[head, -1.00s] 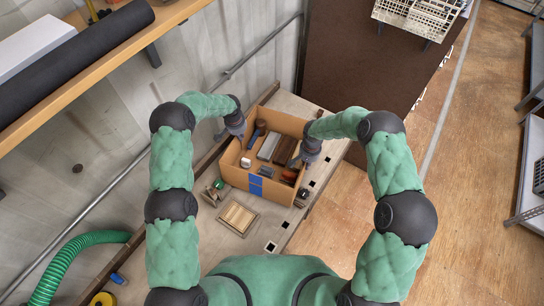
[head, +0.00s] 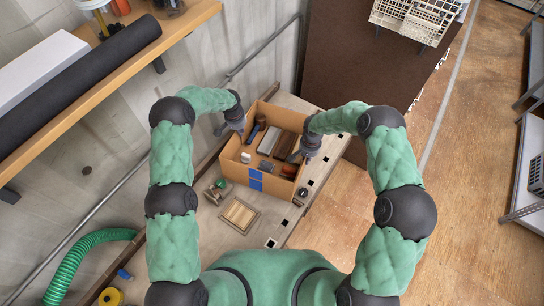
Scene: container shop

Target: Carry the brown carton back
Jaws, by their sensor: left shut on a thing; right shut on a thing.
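The brown carton (head: 238,172) is open at the top and sits over the grey bench, with a blue patch on its near wall. Several small items lie inside it, among them dark and grey blocks and a brush-like tool. My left gripper (head: 238,127) is shut on the carton's left wall. My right gripper (head: 306,152) is shut on its right wall. The fingertips are partly hidden by the wrists. I cannot tell whether the carton's base touches the bench.
A small wooden tray (head: 240,215) and a small item with a green part (head: 220,186) lie on the bench (head: 215,238) just in front of the carton. A wooden shelf (head: 178,28) is at upper left. A dark brown panel (head: 350,75) stands behind.

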